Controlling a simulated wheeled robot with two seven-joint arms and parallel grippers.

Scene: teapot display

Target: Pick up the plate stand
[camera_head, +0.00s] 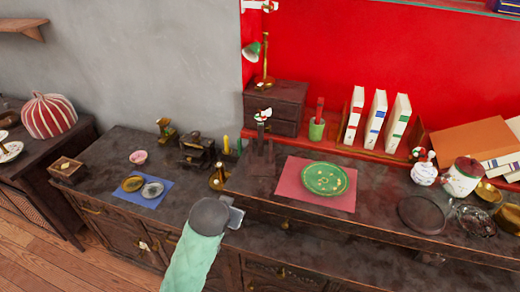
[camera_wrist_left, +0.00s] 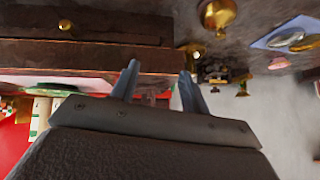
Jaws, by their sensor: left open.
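A dark upright stand (camera_head: 262,160), which I take to be the plate stand, is on the raised dark counter beside the red mat. Its top overlaps the small drawer chest behind it, and its exact form is hard to make out. My left gripper (camera_head: 236,216) is in front of the counter edge, below and left of the stand, apart from it. In the left wrist view the two fingers (camera_wrist_left: 158,82) are spread and nothing is visibly held. The stand cannot be made out clearly there. My right gripper is not in view.
A green plate (camera_head: 325,179) lies on the red mat (camera_head: 288,185). A brass bell (camera_head: 218,178) stands left of the stand, near the gripper. A small drawer chest (camera_head: 290,95) is behind. A blue mat (camera_head: 148,199) with two small dishes lies left. Pots and pans crowd the right.

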